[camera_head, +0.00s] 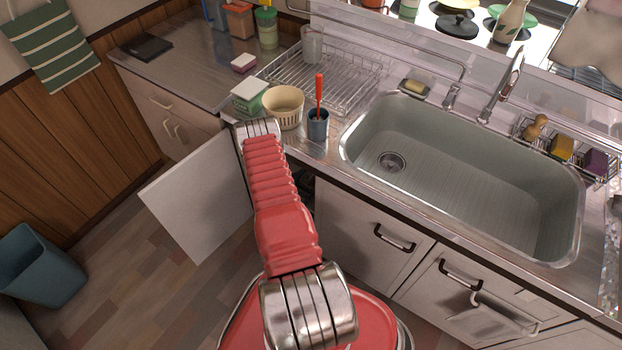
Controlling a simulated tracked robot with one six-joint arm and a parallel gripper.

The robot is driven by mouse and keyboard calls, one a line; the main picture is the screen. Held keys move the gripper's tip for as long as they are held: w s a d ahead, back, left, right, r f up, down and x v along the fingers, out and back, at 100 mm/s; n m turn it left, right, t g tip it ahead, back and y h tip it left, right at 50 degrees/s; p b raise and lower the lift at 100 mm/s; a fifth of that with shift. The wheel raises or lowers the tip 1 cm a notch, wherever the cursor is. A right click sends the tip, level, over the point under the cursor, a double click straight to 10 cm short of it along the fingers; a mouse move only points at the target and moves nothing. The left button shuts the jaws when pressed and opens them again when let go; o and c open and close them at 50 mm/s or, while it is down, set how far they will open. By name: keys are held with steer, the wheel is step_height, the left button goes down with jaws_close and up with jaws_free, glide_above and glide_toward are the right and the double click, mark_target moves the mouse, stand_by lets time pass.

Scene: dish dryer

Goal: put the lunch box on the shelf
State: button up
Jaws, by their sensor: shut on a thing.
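My red arm reaches away from me to the counter's front edge and ends, as far as I can see, in a metal joint. My gripper and its fingers are hidden beyond or below that joint. A green box with a white lid (250,96) shows on the counter just past the joint; it may be the lunch box, but I cannot tell. Whether the arm touches it is not clear. No shelf is plainly identifiable; a cabinet door (200,205) stands open left of my arm, and its interior is mostly hidden.
A cream bowl (284,108) and a blue cup with a red-handled utensil (318,124) stand close right of the arm's end. Behind are a wire dish rack (345,82) and a glass (312,45). The sink (455,180) lies right. The far-left counter has bare room.

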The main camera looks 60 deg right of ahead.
steer(key=shift+f, duration=0.2)
steer(key=o, duration=1.1)
steer(key=shift+r, duration=0.15)
steer(key=v, duration=1.2)
steer(key=shift+w, duration=0.1)
